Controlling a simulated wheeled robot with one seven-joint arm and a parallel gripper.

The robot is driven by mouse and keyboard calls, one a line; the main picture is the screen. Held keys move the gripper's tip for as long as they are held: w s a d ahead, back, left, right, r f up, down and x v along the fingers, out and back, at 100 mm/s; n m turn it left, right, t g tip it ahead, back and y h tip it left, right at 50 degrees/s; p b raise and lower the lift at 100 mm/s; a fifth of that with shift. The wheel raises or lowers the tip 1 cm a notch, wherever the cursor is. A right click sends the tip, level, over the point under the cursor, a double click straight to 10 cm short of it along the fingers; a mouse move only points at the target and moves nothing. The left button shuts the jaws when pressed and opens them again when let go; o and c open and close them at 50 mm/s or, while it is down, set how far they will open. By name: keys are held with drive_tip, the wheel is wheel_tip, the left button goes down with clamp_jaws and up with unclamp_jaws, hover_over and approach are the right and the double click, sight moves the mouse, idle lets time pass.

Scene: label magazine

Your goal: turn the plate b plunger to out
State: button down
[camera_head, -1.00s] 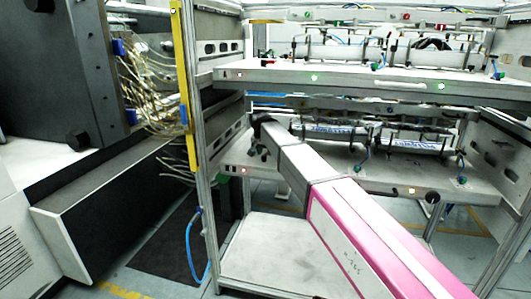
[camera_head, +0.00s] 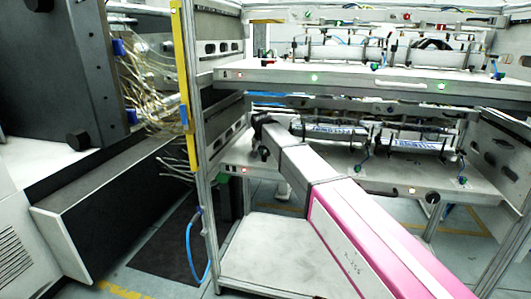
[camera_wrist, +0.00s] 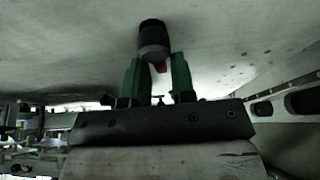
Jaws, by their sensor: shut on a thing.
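The plunger (camera_wrist: 153,38) shows in the wrist view as a dark cylindrical knob with a greyer lower band, against a pale metal plate (camera_wrist: 85,45). My gripper (camera_wrist: 157,62) has two green fingers, one on each side of the knob's lower end, and is shut on it. In the head view my arm reaches to the left end of the lower shelf, and the plunger and fingertips cannot be made out there. I see no readable plate letter or plunger position mark.
The lower shelf (camera_head: 310,172) carries several label units (camera_head: 420,143) to the right of my arm. The upper shelf (camera_head: 350,76) lies close above. A frame post with a yellow strip (camera_head: 185,90) stands at left. A slotted side rail (camera_wrist: 285,103) is at right in the wrist view.

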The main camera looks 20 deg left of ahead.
sight(266, 156)
drive_tip(key=n, duration=0.2)
drive_tip(key=n+y, duration=0.1)
drive_tip(key=n, duration=0.1)
drive_tip(key=a+n+g+y, duration=0.1)
drive_tip(key=n, duration=0.1)
drive_tip(key=shift+s, duration=0.2)
drive_tip(key=n, duration=0.2)
drive_tip(key=n+g+y, duration=0.1)
drive_tip(key=n, duration=0.2)
drive_tip(key=shift+s+a+n+g, duration=0.25)
drive_tip(key=shift+s+n+g, duration=0.15)
drive_tip(key=c, duration=1.2)
unclamp_jaws()
drive_tip(key=shift+o, duration=0.2)
drive_tip(key=shift+r, duration=0.1)
drive_tip(key=v, duration=0.7)
drive_tip(key=shift+d+r, duration=0.1)
drive_tip(key=shift+d, duration=0.1)
